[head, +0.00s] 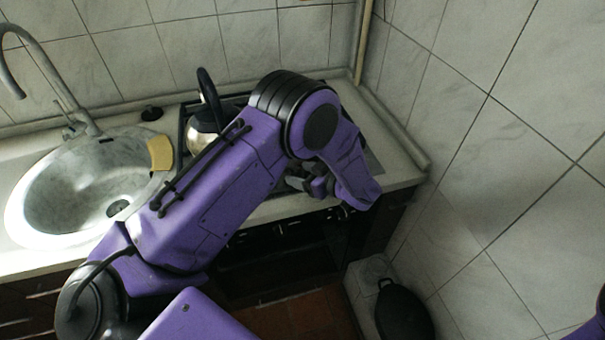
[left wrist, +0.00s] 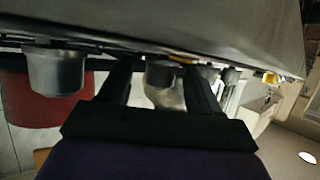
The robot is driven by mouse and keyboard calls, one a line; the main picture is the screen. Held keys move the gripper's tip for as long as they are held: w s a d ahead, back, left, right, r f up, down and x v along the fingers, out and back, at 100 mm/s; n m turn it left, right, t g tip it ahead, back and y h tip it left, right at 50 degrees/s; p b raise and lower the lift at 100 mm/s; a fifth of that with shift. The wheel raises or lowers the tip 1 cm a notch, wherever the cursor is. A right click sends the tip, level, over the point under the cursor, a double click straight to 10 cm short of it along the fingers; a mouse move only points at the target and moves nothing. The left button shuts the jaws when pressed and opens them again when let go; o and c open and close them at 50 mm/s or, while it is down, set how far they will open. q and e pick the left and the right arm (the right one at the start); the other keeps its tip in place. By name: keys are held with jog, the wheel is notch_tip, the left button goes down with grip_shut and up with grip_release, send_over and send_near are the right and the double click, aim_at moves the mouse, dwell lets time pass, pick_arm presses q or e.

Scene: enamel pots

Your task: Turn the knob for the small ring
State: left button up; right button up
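The left wrist view shows a row of knobs along the front edge of the stove panel. One metallic knob (left wrist: 164,92) lies between the two fingers of my left gripper (left wrist: 160,95). The fingers stand apart, with a gap on the knob's left side; contact on the right cannot be told. Another grey knob (left wrist: 55,71) is to the left, and smaller knobs (left wrist: 231,75) are to the right. In the head view my left gripper (head: 319,186) is at the stove's front edge, partly behind my purple arm. The arm hides most of the stove, including the small ring. My right gripper is out of view.
A kettle (head: 201,141) stands on the stove behind my arm. A sink (head: 75,185) with a yellow sponge (head: 160,153) is to the left. The tiled wall (head: 500,150) closes the right side. A black pan (head: 402,312) is low at right.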

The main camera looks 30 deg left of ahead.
pick_arm(q)
jog(key=b+v, duration=0.2)
jog(key=v, duration=0.8)
jog(key=shift+d+b, duration=0.1)
jog(key=shift+b, duration=0.2)
jog(key=shift+d+r, duration=0.1)
jog(key=shift+r, duration=0.05)
jog(key=shift+c, duration=0.2)
